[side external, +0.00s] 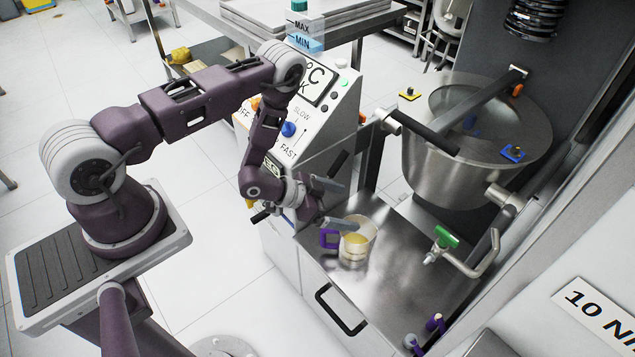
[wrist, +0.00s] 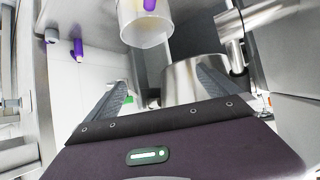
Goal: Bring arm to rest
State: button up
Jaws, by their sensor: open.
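My gripper (side external: 352,208) hangs over the left part of the steel worktop (side external: 400,262), in front of the control panel (side external: 308,98). Its two fingers are spread apart with nothing between them; they also show spread in the wrist view (wrist: 160,80). A clear jug (side external: 357,243) with a purple handle and yellowish contents stands upright on the worktop, just beyond and below the fingers. The lower finger overlaps its rim in the side view; I cannot tell if they touch. The jug also shows at the top of the wrist view (wrist: 146,30).
The large steel mixer bowl (side external: 440,165) is at the right, with a bar across it. A green-handled valve (side external: 446,238) and pipe stand right of the jug. A black drawer handle (side external: 340,310) projects at the front. Open floor (side external: 215,245) lies left of the worktop.

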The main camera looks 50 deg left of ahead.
jog(key=w+a+r+g+y, duration=0.1)
jog(key=w+a+r+y, duration=0.15)
jog(key=r, duration=0.55)
jog(key=w+a+r+y, duration=0.1)
jog(key=w+r, duration=0.3)
jog(key=r, duration=0.5)
jog(key=s+a+r+n+y, duration=0.2)
jog(key=s+r, duration=0.2)
jog(key=r, duration=0.7)
jog(key=s+r+n+g, duration=0.2)
jog(key=s+r, duration=0.7)
jog(key=s+d+r, duration=0.1)
jog(key=s+d, duration=0.1)
jog(key=s, duration=0.8)
jog(key=s+d+r+n+g, duration=0.1)
jog(key=s+d+r, duration=0.1)
jog(key=s, duration=0.7)
jog(key=shift+s+r+g, duration=0.15)
jog(key=shift+s+g, duration=0.15)
jog(key=shift+s, duration=0.1)
